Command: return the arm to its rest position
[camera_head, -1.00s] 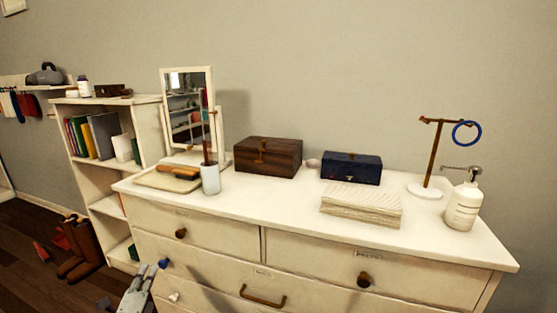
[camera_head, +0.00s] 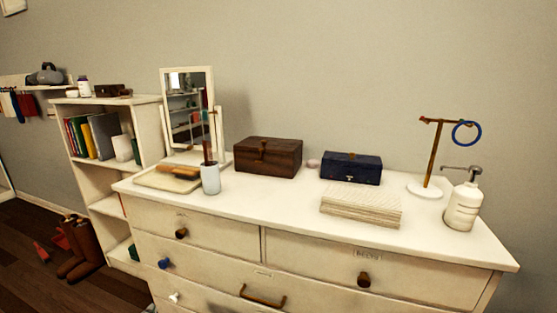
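Neither of my grippers nor my arms shows in the head view now. The white dresser (camera_head: 290,213) stands in front of me with its visible drawers shut. On its top are a brown wooden box (camera_head: 268,158), a dark blue box (camera_head: 351,168) and a folded cream cloth (camera_head: 360,206). A white cup (camera_head: 210,180) holding thin upright items stands at the left, in front of a framed mirror (camera_head: 188,110).
A tray (camera_head: 150,180) with a brush lies at the dresser's left. A stand with a blue ring (camera_head: 467,133) and a pump bottle (camera_head: 463,206) stand at the right. A bookshelf (camera_head: 100,176) is beside the dresser; brown boots (camera_head: 84,250) stand on the floor.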

